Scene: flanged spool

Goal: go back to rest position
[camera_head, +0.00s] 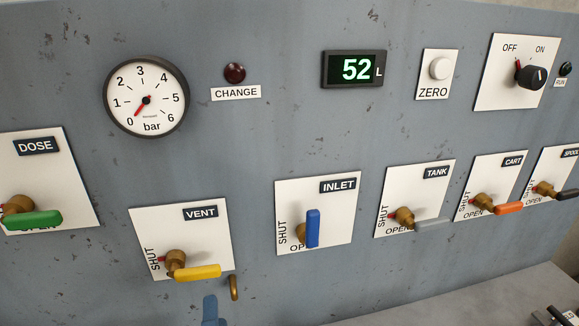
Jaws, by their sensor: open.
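My gripper is not in view. A grey-blue panel (290,120) fills most of the view. The INLET handle (312,228) is blue and stands upright. The VENT handle (197,272) is yellow, the DOSE handle (35,220) green, the TANK handle (432,224) grey and the CART handle (508,208) orange; these lie roughly level, over or near their OPEN marks. The SPOOL handle (568,195) is dark, roughly level and cut off at the right. The bar gauge (146,97) has its red needle near 0. The display (354,69) reads 52 L.
The CHANGE lamp (235,72) looks unlit. A white ZERO button (440,68) and a black OFF/ON knob (531,76) are at upper right. A short brass pipe (234,287) and an unclear blue shape (211,312) are below VENT. A grey bench (470,300) shows at lower right.

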